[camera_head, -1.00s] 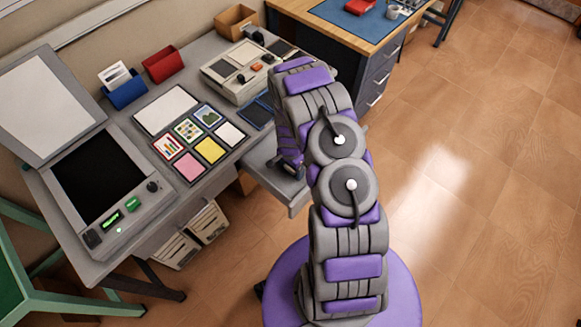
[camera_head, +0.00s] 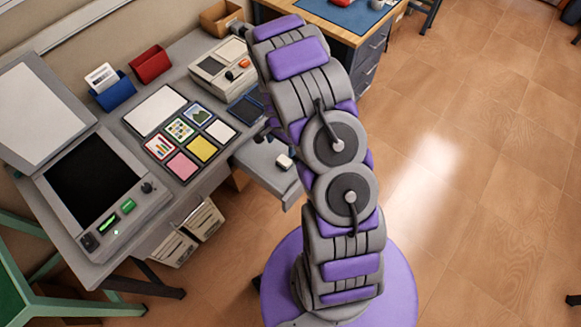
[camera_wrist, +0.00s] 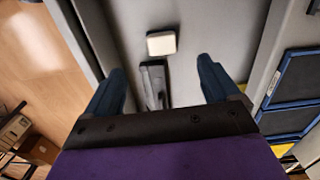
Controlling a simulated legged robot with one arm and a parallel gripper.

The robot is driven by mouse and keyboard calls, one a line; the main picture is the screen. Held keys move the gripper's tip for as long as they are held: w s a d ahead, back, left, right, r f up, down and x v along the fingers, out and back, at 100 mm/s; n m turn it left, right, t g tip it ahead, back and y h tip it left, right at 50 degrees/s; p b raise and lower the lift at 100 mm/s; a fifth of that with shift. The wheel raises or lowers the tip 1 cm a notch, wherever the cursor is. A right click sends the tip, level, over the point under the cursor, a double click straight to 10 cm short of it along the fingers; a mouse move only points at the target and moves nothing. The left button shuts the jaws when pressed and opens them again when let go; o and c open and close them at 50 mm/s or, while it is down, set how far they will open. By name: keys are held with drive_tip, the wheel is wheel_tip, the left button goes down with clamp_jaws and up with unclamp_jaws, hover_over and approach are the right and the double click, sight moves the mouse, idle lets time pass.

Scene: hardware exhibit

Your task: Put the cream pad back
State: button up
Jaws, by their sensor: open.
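The cream pad (camera_head: 284,160) is a small, pale rounded block in the open grey drawer (camera_head: 262,166) under the bench. In the wrist view the cream pad (camera_wrist: 161,43) lies beyond my fingertips, near the middle, and the fingers do not touch it. A dark grey bar-like part (camera_wrist: 153,85) shows between the fingers, nearer than the pad. In the head view my arm hides the gripper.
A dark tray (camera_head: 161,136) on the bench holds a white panel, picture cards and coloured squares. A blue-framed dark holder (camera_head: 246,109) lies beside the drawer; a blue-framed piece (camera_wrist: 295,85) shows at right in the wrist view. A grey console (camera_head: 220,66) stands behind.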

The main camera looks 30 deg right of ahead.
drive_tip(key=s+a+r+n, duration=0.2)
drive_tip(key=s+a+r, duration=0.1)
drive_tip(key=r, duration=0.4)
drive_tip(key=s+a+r+n, duration=0.2)
drive_tip(key=s+r, duration=0.1)
drive_tip(key=r, duration=0.5)
drive_tip(key=s+a+r+n, duration=0.2)
drive_tip(key=s+a+r, duration=0.15)
drive_tip(key=r, duration=0.35)
drive_tip(key=s+a+r+n, duration=0.1)
drive_tip(key=s+r+n, duration=0.1)
drive_tip(key=s+r, duration=0.2)
drive_tip(key=s+a+r+n+g, duration=0.1)
drive_tip(key=s+a+r+n, duration=0.1)
drive_tip(key=s, duration=0.9)
drive_tip(key=s+a+r+n, duration=0.1)
drive_tip(key=s+r+n, duration=0.2)
drive_tip(key=s+r, duration=0.2)
drive_tip(key=shift+s+a+r+n+g, duration=0.3)
drive_tip(key=shift+s+a+r, duration=0.05)
drive_tip(key=shift+s, duration=0.8)
